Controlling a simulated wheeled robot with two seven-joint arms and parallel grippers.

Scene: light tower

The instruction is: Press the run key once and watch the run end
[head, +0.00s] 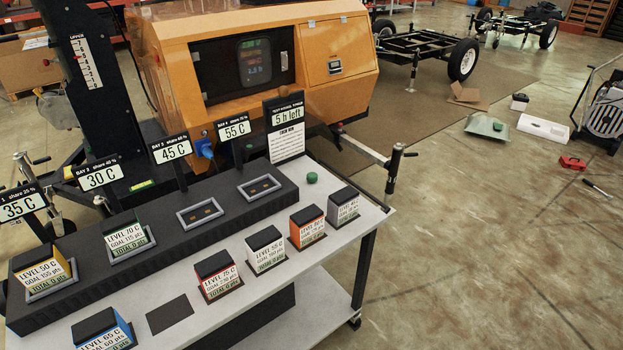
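A small green round button (312,177), which looks like the run key, sits on the light table top (345,212) at its far right, below a sign (286,130) reading "5 h left". A dark raised rack (170,250) runs along the back of the table. A yellow block (42,272) and a green-edged block (127,236) stand in its two left frames. The frames at right, one (200,213) and another (260,188), are empty. The orange machine (260,65) behind has a lit display (255,62). Neither of my grippers shows.
Blue (103,330), red (216,276), white (265,250), orange (307,226) and grey (343,206) blocks stand along the table's front, with an empty dark patch (170,314) among them. Day signs (170,150) rise behind the rack. The floor at right is mostly open.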

